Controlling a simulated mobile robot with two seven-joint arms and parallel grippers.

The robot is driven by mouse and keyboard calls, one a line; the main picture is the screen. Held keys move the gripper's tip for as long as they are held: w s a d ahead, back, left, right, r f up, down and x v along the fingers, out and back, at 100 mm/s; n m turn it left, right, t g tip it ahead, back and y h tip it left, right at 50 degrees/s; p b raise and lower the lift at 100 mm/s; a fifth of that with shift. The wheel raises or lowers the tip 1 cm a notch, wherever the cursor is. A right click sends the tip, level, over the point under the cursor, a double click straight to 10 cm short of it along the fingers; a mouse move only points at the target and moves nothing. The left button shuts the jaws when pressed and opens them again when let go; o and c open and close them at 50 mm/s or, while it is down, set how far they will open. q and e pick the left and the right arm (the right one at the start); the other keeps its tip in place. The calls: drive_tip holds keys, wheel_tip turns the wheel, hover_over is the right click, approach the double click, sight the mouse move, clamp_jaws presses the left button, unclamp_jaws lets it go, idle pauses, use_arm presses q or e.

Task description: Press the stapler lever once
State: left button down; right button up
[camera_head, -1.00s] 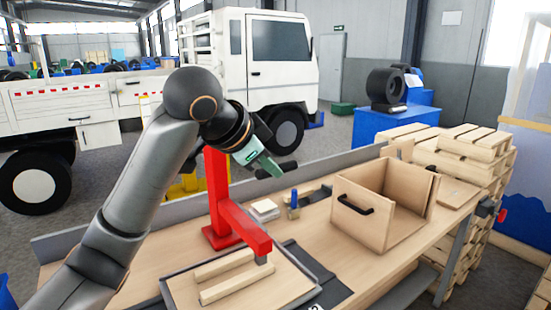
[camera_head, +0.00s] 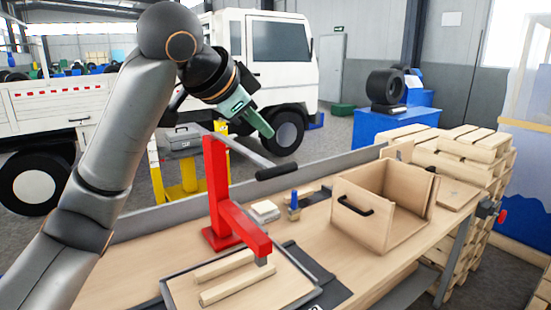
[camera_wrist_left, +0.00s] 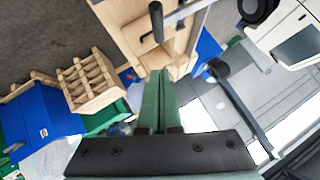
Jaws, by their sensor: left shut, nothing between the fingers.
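The stapler is a red frame (camera_head: 219,190) with an upright post and a red arm reaching forward over two wooden strips (camera_head: 237,283). Its grey lever runs from the top of the post to the right and ends in a black grip (camera_head: 278,171). My left gripper (camera_head: 268,134), with green fingers, is shut and empty. In the head view it appears above the lever's grip, with a visible gap. My right gripper is in neither view.
A wooden box (camera_head: 361,225) with a black handle stands on the workbench to the right. A blue-topped bottle (camera_head: 294,206) and a small pale stack (camera_head: 265,209) sit behind the stapler's arm. The dark-edged tray (camera_head: 303,291) holds the strips.

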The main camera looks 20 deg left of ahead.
use_arm(q)
drive_tip(key=p, duration=0.1)
approach(283, 166)
drive_tip(key=w+d, duration=0.3)
drive_tip(key=w, duration=0.1)
drive_tip(key=f, duration=0.1)
drive_tip(key=a+f, duration=0.1)
drive_tip(key=shift+w+a+f, duration=0.1)
drive_tip(key=shift+a+f, duration=0.1)
drive_tip(key=shift+f, duration=0.2)
drive_tip(key=shift+w+a+f+p, duration=0.2)
drive_tip(key=shift+f+p, duration=0.1)
drive_tip(key=shift+f, duration=0.2)
drive_tip(key=shift+s, duration=0.1)
